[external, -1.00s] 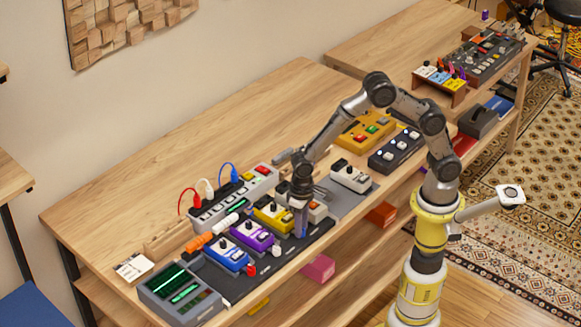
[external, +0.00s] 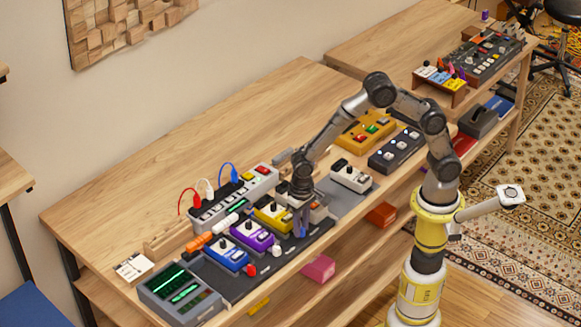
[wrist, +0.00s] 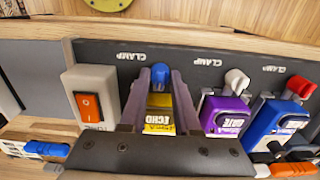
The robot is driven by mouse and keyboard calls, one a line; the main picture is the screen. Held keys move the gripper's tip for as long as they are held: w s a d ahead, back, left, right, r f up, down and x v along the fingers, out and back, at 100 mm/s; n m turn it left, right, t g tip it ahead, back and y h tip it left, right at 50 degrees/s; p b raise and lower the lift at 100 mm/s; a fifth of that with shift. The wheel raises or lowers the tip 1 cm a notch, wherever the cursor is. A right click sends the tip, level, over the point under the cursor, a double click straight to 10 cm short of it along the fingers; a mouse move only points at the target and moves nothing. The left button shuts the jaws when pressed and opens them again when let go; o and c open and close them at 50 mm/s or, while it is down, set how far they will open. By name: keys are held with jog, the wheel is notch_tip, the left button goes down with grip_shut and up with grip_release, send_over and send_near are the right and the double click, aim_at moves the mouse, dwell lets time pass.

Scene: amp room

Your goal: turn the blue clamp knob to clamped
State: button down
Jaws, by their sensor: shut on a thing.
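The blue clamp knob (wrist: 160,73) shows in the wrist view, at the front end of the yellow ECHO pedal (wrist: 160,118). My gripper (wrist: 159,76) is over this pedal with one finger on each side of the knob, shut on it. The knob's exact turn angle cannot be told.
A purple pedal (wrist: 226,114) with a white knob (wrist: 236,80) and a blue pedal (wrist: 280,120) with a red knob (wrist: 300,87) stand to the right in the wrist view. A pale box with an orange switch (wrist: 88,104) stands close on the left.

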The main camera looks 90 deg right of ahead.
jog(key=c, duration=0.9)
grip_release()
jog(key=shift+r, duration=0.1)
notch_tip(320, 180, up, 14)
jog(key=shift+f, duration=0.1)
jog(key=s+d+r+n+t, duration=0.1)
jog(key=s+d+r+t, duration=0.35)
jog(key=s+r, duration=0.9)
jog(key=s+f+n, duration=0.1)
jog(key=s+n, duration=0.1)
jog(key=s, duration=0.2)
jog(key=s+d+f+n, duration=0.1)
jog(key=s+f+n, duration=0.1)
jog(key=s+n, duration=0.1)
jog(key=s+d+f+n+t, duration=0.1)
jog(key=s+f+n, duration=0.1)
jog(key=s, duration=0.3)
jog(key=shift+s+n, duration=0.15)
jog(key=shift+n, duration=0.45)
